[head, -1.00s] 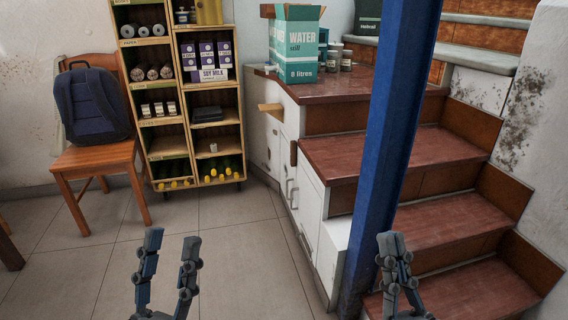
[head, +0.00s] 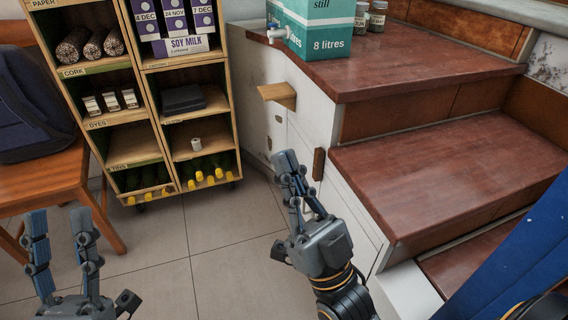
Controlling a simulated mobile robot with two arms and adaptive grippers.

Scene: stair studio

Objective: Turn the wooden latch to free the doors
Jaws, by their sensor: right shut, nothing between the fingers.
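The wooden latch (head: 318,163) is a small dark brown upright block on the white cabinet doors (head: 338,205) built into the side of the stairs. My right gripper (head: 287,160) is shut and empty, its fingers pointing up the picture, just left of the latch. I cannot tell whether it touches the cabinet; a gap shows between its fingertips and the latch in the picture. The gripper and its wrist hide the lower doors and their handles. My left gripper (head: 60,220) is open and empty at the lower left, far from the latch.
A light wooden piece (head: 278,95) juts from the cabinet side above the latch. A water box (head: 320,28) stands on the top step. A shelf unit (head: 190,113) and a chair (head: 45,175) stand left. A blue post (head: 525,255) is at the lower right. Floor between is clear.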

